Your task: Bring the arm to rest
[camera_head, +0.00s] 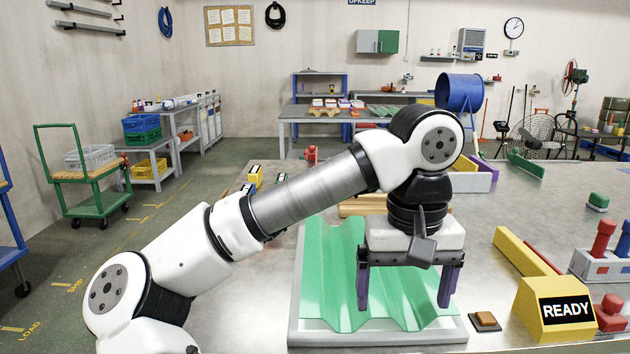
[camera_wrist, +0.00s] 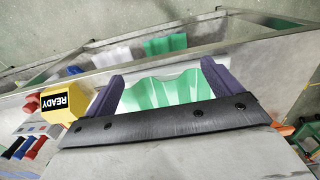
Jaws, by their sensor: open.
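My gripper (camera_head: 405,290) is open, its two dark purple fingers pointing down and spread wide apart. It hangs above a green corrugated sheet (camera_head: 330,270), which lies on a pale grey tray (camera_head: 385,338) on the grey table. In the wrist view the two fingers of my gripper (camera_wrist: 160,88) frame part of the green sheet (camera_wrist: 160,90), with nothing held between them. My arm reaches in from the lower left and hides part of the sheet. Whether the fingertips touch the sheet is hard to tell.
A yellow block with a READY sign (camera_head: 548,305) stands right of the tray, near a small orange button (camera_head: 484,320). A yellow bar (camera_head: 525,252) lies behind the sign.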

